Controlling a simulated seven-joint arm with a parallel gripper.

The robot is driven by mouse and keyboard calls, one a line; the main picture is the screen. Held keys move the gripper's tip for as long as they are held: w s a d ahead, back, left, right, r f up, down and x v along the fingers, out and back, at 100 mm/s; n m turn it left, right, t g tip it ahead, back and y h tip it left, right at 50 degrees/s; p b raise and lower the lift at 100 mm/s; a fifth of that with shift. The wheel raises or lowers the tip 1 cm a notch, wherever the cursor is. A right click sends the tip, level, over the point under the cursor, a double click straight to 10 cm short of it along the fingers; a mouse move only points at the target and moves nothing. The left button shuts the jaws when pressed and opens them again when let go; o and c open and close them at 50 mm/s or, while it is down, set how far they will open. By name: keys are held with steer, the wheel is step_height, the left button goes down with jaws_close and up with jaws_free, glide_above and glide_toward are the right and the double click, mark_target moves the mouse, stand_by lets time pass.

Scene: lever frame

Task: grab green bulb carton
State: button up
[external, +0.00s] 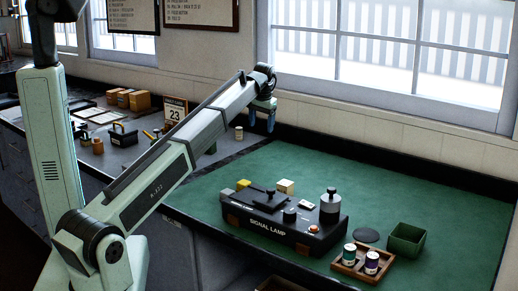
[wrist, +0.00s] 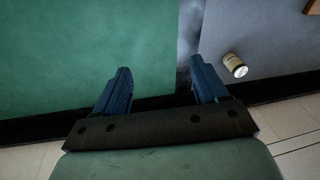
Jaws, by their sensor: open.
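A small cylinder with a green band and a pale top (external: 349,253), likely the green bulb carton, stands upright in a wooden tray (external: 343,268) at the front right of the green bench top in the external view. A purple-banded cylinder (external: 372,262) stands beside it in the same tray. My gripper (external: 262,125) is in the air near the back wall, far to the left of and behind the tray. Its blue fingers (wrist: 159,76) are apart and empty in the wrist view. Neither tray cylinder shows in the wrist view.
A black signal lamp unit (external: 282,223) with knobs stands left of the tray. A dark green open box (external: 406,239) and a dark disc (external: 367,236) are behind it. A cream cylinder (wrist: 234,64) stands on the grey bench (wrist: 270,35). The green top's back is clear.

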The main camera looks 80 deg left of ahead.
steer(key=s+a+r+n+h, duration=0.1)
steer(key=s+a+r, duration=0.15)
steer(key=s, duration=0.75)
steer(key=s+a+r+h, duration=0.1)
steer(key=s+a, duration=0.3)
steer(key=s, duration=0.6)
steer(key=f, duration=0.8)
steer(key=shift+s+f, duration=0.25)
steer(key=shift+f, duration=0.1)
steer(key=shift+w+f, duration=0.25)
steer(key=shift+f, duration=1.15)
steer(key=shift+w+f, duration=0.2)
steer(key=shift+f, duration=1.15)
steer(key=shift+c, duration=0.3)
steer(key=c, duration=1)
steer(key=shift+r, duration=0.15)
